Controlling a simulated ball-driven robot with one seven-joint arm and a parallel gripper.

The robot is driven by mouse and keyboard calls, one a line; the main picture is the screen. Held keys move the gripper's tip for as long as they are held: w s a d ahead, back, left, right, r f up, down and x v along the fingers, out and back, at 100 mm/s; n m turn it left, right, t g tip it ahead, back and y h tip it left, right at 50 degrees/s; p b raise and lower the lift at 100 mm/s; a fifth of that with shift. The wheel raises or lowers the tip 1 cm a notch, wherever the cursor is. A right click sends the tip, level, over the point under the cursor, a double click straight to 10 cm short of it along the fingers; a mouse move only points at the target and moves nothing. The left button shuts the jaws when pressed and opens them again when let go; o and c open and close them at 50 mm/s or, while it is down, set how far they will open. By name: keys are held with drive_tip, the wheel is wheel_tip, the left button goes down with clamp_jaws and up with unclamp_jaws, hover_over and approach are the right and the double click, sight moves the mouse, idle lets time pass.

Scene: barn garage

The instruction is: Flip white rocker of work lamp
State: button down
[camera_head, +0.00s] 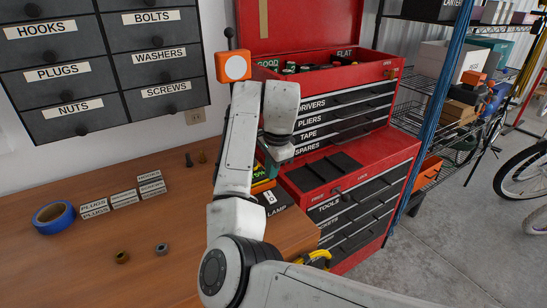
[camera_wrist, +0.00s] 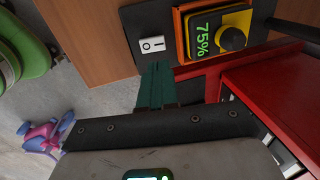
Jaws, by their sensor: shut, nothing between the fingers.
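The white rocker (camera_wrist: 153,45) sits on a black plate (camera_wrist: 128,28) at the table edge in the wrist view. In the head view the white rocker (camera_head: 270,198) shows above a partly hidden "LAMP" label. An orange and yellow unit (camera_wrist: 222,33) with a green "75%" display and a black knob stands to the right of the plate in the wrist view. My gripper (camera_wrist: 156,68) is shut and empty, its teal fingers pointing at the rocker's lower edge. I cannot tell whether the tips touch it. In the head view my arm hides most of the fingers.
A red tool chest (camera_head: 330,185) stands right of the wooden bench (camera_head: 140,235). An orange box with a white disc (camera_head: 236,66) stands behind my arm. Blue tape (camera_head: 54,217) and label plates (camera_head: 122,198) lie at left. Black drawers (camera_head: 100,60) hang on the wall.

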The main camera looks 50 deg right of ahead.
sight(271, 197)
drive_tip(key=p+x, duration=0.1)
drive_tip(key=x, duration=0.6)
drive_tip(key=shift+f, duration=0.25)
drive_tip(key=shift+w+f, duration=0.1)
drive_tip(key=shift+f, duration=0.15)
drive_tip(key=shift+s+a+p, duration=0.15)
drive_tip(key=shift+s+p, duration=0.65)
drive_tip(key=shift+p, duration=0.05)
drive_tip(key=shift+r+p, duration=0.4)
drive_tip(key=shift+r, duration=0.1)
drive_tip(key=v, duration=1.3)
drive_tip(key=shift+p, duration=0.45)
